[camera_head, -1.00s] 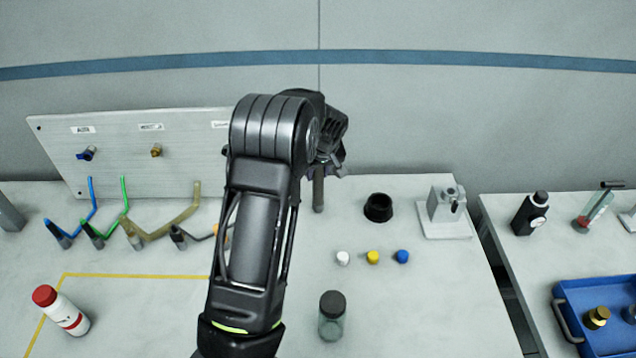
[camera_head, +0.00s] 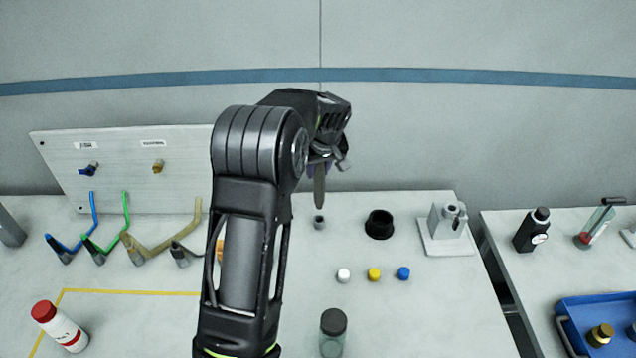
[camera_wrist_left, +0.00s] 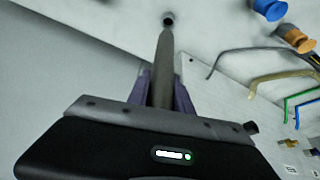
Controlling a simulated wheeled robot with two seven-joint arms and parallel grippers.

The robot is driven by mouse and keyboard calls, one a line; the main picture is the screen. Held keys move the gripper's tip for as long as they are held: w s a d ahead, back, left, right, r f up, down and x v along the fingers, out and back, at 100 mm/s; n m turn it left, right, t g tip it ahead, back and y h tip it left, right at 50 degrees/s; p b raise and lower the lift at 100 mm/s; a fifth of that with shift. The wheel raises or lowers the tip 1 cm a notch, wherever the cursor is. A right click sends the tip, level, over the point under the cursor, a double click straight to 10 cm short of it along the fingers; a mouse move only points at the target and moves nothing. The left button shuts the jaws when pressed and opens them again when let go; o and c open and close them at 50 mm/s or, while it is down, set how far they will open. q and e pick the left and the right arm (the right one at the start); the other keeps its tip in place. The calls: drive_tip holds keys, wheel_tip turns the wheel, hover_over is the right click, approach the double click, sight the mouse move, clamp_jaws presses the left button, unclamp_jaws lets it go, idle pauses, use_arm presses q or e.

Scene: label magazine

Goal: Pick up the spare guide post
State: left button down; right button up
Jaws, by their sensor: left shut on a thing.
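The spare guide post (camera_head: 320,188) is a slim grey-brown rod that hangs down from my left gripper (camera_head: 326,158) in the head view. Its lower end is in the air above a small grey socket (camera_head: 319,221) on the table. In the left wrist view the post (camera_wrist_left: 164,68) runs between the two purple-grey fingers of my left gripper (camera_wrist_left: 161,90), which is shut on it. The dark socket hole (camera_wrist_left: 168,19) shows just past the post's far end. My arm hides part of the table in the head view. My right gripper is not in view.
A black cup ring (camera_head: 379,224) and a grey fixture (camera_head: 446,230) stand right of the post. White, yellow and blue caps (camera_head: 374,274) and a dark-lidded jar (camera_head: 332,330) are nearer. Coloured bent handles (camera_head: 96,235) and a grey panel (camera_head: 125,185) are at left.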

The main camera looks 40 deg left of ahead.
use_arm(q)
wheel_tip(320, 180, up, 3)
idle(0.7)
